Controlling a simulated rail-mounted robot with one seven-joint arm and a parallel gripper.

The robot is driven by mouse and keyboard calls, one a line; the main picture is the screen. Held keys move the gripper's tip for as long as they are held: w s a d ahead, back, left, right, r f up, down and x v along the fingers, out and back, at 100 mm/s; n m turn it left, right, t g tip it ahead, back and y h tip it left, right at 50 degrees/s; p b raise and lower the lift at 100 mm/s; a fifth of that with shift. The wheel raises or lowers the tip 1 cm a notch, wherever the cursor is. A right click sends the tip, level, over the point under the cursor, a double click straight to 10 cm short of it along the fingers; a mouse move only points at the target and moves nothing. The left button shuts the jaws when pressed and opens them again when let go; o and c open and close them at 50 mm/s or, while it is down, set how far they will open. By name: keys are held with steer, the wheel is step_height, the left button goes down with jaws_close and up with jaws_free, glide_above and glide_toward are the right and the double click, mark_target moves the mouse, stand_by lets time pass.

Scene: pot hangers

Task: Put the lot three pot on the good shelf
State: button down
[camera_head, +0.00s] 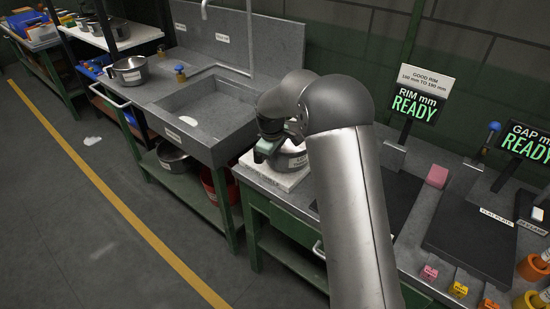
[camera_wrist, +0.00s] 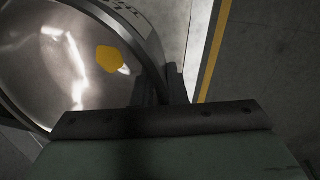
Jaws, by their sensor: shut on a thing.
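A steel pot (camera_head: 292,160) is at my gripper (camera_head: 268,148), over a white slab on the counter right of the sink. I cannot tell if it touches the slab. In the wrist view the pot (camera_wrist: 65,60) shows its shiny inside with a yellow spot. My gripper (camera_wrist: 160,90) is shut on the pot's wall at the rim. Dark lettering on the pot's outside is cut off, so its lot number is unreadable. A second pot (camera_head: 130,71) stands left of the sink and a third (camera_head: 174,158) on the shelf below. No shelf label is readable as good.
The grey sink (camera_head: 205,105) has a tap behind it. A white shelf (camera_head: 115,38) is at upper left. A red bucket (camera_head: 220,185) stands under the counter. A rim sign (camera_head: 416,105) and a gap sign (camera_head: 525,142) read READY. My arm hides part of the right counter.

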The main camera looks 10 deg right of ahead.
steer(key=shift+f, duration=0.1)
steer(key=shift+f, duration=0.1)
steer(key=shift+f, duration=0.15)
steer(key=c, duration=1.5)
jaws_free()
steer(key=shift+o, duration=0.2)
step_height(320, 180, up, 12)
steer(key=s+a+b, duration=0.1)
steer(key=s+d+r+m, duration=0.1)
steer(key=s+d+m, duration=0.15)
steer(key=s, duration=0.65)
steer(key=s+d+r+m, duration=0.1)
steer(key=s+d+m, duration=0.15)
steer(key=s, duration=0.75)
steer(key=s+d+f+m, duration=0.1)
steer(key=s+f+m, duration=0.1)
steer(key=s, duration=0.7)
steer(key=s+d+f+m+y, duration=0.1)
steer(key=s+f+m, duration=0.2)
steer(key=s, duration=0.6)
steer(key=shift+g, duration=0.4)
steer(key=shift+f, duration=0.1)
